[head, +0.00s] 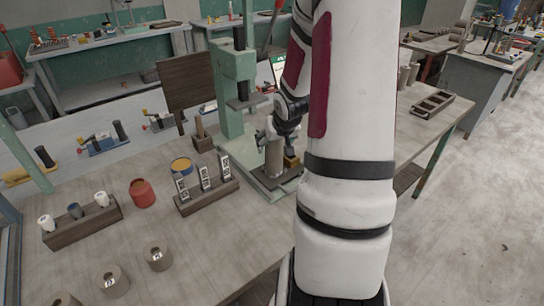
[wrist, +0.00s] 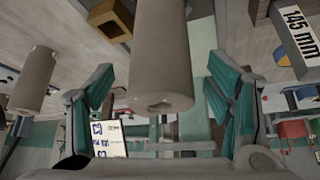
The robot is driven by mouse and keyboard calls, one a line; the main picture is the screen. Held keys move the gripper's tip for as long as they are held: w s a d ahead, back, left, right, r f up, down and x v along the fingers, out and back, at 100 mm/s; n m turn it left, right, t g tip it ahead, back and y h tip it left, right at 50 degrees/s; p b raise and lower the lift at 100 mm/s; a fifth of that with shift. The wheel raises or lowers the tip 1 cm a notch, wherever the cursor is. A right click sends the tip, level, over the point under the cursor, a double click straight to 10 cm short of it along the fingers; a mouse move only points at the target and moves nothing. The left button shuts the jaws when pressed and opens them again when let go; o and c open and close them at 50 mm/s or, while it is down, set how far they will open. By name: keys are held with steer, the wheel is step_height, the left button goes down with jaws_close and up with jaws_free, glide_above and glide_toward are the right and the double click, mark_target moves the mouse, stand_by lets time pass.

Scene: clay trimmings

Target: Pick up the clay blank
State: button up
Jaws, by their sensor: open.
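The clay blank is a plain grey cylinder (head: 273,158) standing on the base of the green press in the head view. In the wrist view the clay blank (wrist: 160,50) comes down from the top edge between my two teal fingers, with a small mark on its near end. My gripper (wrist: 160,80) is open, with one finger on each side of the blank and a visible gap on both sides. In the head view my gripper (head: 285,118) is at the upper end of the blank, partly hidden by my arm.
The green press (head: 233,85) stands close behind. A small brass block (head: 292,161) is beside the blank. Another grey cylinder (wrist: 35,80) shows in the wrist view.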

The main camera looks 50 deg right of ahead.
steer(key=x, duration=0.2)
steer(key=shift+w+d+f, duration=0.1)
steer(key=shift+w+f, duration=0.1)
steer(key=shift+f, duration=0.1)
steer(key=shift+c, duration=0.3)
steer(key=shift+r, duration=0.1)
jaws_close()
